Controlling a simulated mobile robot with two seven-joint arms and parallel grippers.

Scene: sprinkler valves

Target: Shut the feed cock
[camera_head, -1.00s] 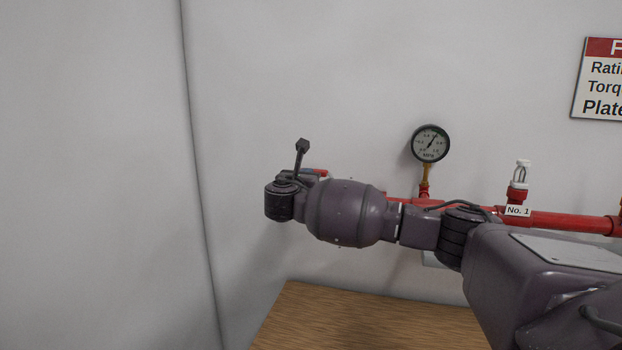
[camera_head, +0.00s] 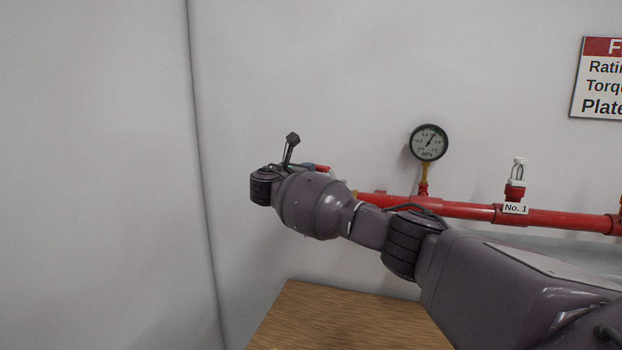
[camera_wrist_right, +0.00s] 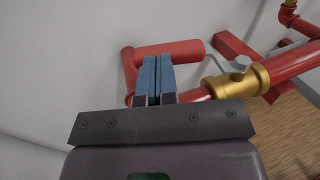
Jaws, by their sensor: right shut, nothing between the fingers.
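The feed cock shows in the right wrist view as a brass valve body (camera_wrist_right: 238,84) with a grey nut on top. A thin grey arm runs left from the nut to a thick red lever grip (camera_wrist_right: 170,49). My right gripper (camera_wrist_right: 158,60) is shut and empty, its blue fingers close together with their tips overlapping the grip in the picture. I cannot tell if they touch it. In the head view my right wrist covers most of the cock; a bit of red (camera_head: 321,168) shows behind it. My left gripper is not in view.
A red pipe (camera_head: 465,210) runs along the wall with a pressure gauge (camera_head: 429,142) and a sprinkler head (camera_head: 517,172) labelled "No. 1". A wooden surface (camera_head: 345,318) lies below. A wall corner is close on the left. A sign (camera_head: 602,80) hangs at upper right.

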